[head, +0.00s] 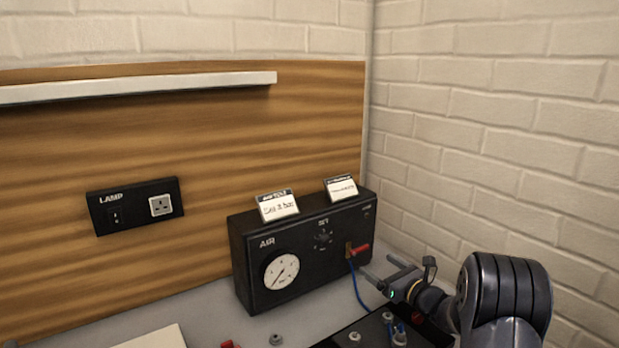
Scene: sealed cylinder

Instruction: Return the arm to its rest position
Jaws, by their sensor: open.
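My gripper (386,279) is at the lower right of the head view, at the end of my dark arm. Its jaws are open and point left, toward the front of the black AIR box (250,246). The fingers are close to the red valve handle (361,249) on the box's right part. I cannot tell whether they touch it, but nothing shows between them. The box has a white round gauge (282,271) and a small SET knob (322,238). A blue hose (358,288) hangs from the fitting below the red handle.
Two white cards (278,206) (342,188) stand on the box. A black tray (376,329) with metal fittings lies under my gripper. A LAMP panel (135,205) and white shelf (140,86) are on the wooden board. A brick wall (500,110) closes the right side.

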